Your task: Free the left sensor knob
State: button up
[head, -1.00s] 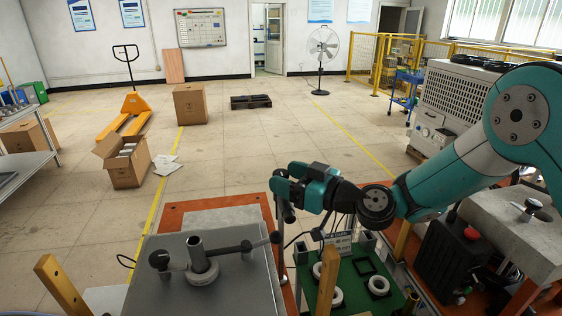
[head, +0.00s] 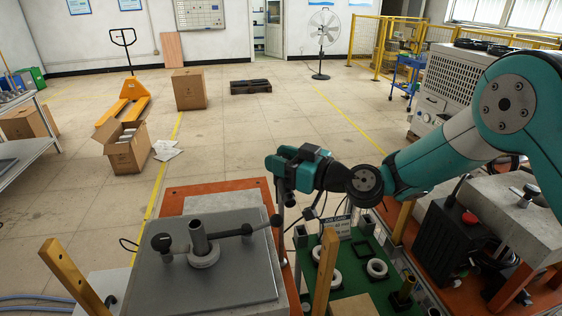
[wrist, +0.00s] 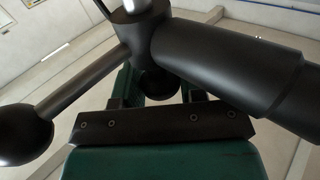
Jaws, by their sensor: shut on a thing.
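My gripper (head: 278,168) is above and just past the right edge of the heater's grey top in the head view, at the end of my teal arm. In the wrist view its two teal fingers (wrist: 158,88) are shut on a dark part, with the round black knob (wrist: 158,82) between them. That knob joins a black hub (wrist: 165,38) with a thin rod ending in a ball (wrist: 22,135) at left and a thick black cylinder at right. I take it for the left sensor knob. In the head view my gripper hides most of it, so its turn cannot be told.
The grey heater top (head: 240,280) carries an upright post in a pale ring (head: 204,256), with a dark rod (head: 230,233) and black knobs. A green tray (head: 345,270) with rings is to the right. Yellow posts (head: 325,275) stand close by.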

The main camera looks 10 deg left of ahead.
jog(key=shift+f+n+g+y+b, duration=0.2)
jog(key=shift+n+g+b, duration=0.55)
jog(key=shift+b, duration=0.8)
jog(key=shift+f+n+g+y+b, duration=0.1)
jog(key=shift+f+n+g+b, duration=0.25)
jog(key=shift+g+b, duration=0.9)
jog(key=n+g+b, duration=0.2)
jog(key=b, duration=0.1)
jog(key=shift+r+g, duration=0.3)
jog(key=shift+r+n+g+b, duration=0.2)
jog(key=shift+n+g+b, duration=0.5)
jog(key=shift+g, duration=0.4)
jog(key=shift+r, duration=0.1)
jog(key=o, duration=0.9)
